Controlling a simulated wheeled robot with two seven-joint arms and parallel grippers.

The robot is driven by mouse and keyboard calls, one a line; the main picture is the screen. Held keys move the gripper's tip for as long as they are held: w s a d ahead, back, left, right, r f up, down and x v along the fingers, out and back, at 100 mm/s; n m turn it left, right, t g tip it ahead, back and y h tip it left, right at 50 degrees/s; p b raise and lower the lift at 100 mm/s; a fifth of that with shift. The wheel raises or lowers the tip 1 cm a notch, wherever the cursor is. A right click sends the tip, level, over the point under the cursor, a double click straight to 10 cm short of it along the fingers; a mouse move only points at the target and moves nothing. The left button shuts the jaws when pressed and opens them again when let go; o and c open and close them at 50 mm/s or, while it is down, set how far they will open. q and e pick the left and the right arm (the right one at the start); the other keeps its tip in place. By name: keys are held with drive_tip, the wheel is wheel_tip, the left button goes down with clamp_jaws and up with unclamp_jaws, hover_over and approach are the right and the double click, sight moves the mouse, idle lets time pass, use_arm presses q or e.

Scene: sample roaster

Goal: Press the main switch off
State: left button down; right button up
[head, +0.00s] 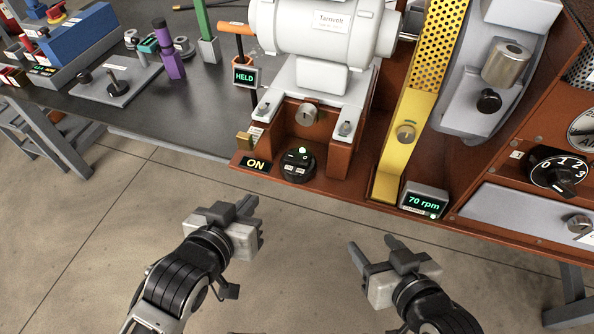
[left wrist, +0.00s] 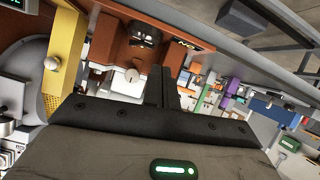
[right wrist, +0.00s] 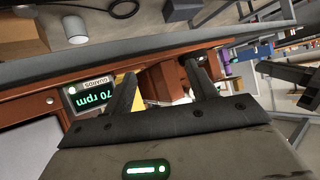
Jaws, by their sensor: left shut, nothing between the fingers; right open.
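The main switch appears to be the round black rocker (head: 298,163) on the front of the brown machine base, below the white motor. The switch also shows upside down at the top of the left wrist view (left wrist: 145,36). My left gripper (head: 247,207) is shut and empty, in front of the machine, below and left of the switch and apart from it. My right gripper (head: 376,247) is open and empty, below and right of the switch, in front of the machine's edge.
A 70 rpm display (head: 424,201) and a yellow guard (head: 388,176) are right of the switch. A HELD display (head: 245,77) and an orange-handled lever (head: 237,28) stand left of the motor. The dark bench (head: 190,110) holds tools. The space before the machine is clear.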

sight(298, 171)
use_arm(q)
drive_tip(key=w+d+r+t+h+b, duration=0.1)
drive_tip(key=w+d+r+t, duration=0.1)
drive_tip(key=w+d+r, duration=0.1)
drive_tip(key=shift+w+d+r+b, duration=0.2)
drive_tip(key=shift+d+r+b, duration=0.2)
drive_tip(key=shift+d+r, duration=0.25)
use_arm(e)
drive_tip(key=shift+w+a+f+t, duration=0.1)
drive_tip(key=shift+a+f+t, duration=0.15)
drive_tip(key=shift+f, duration=0.45)
use_arm(q)
drive_tip(key=shift+d+f, duration=0.15)
